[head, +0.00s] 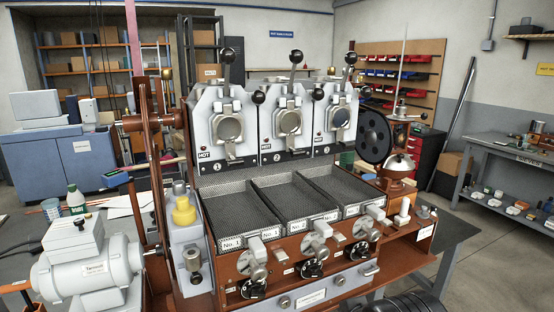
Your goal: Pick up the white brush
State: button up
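I cannot make out a white brush for certain. A small white upright piece (404,208) stands on the wooden ledge at the right end of the sample roaster (310,298). It is too small to tell whether it is a brush. My gripper is not in view, so its state does not show.
Three mesh trays (236,212) fill the roaster's middle, with knobs and levers in front. A grey motor (92,268) and a yellow-topped part (184,212) are at the left. A workbench (500,160) stands at the right, with open floor before it.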

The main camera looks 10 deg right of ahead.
aim_at(403, 218)
jog(key=k+u, duration=0.1)
jog(key=u, duration=1.3)
jog(key=z, duration=2.45)
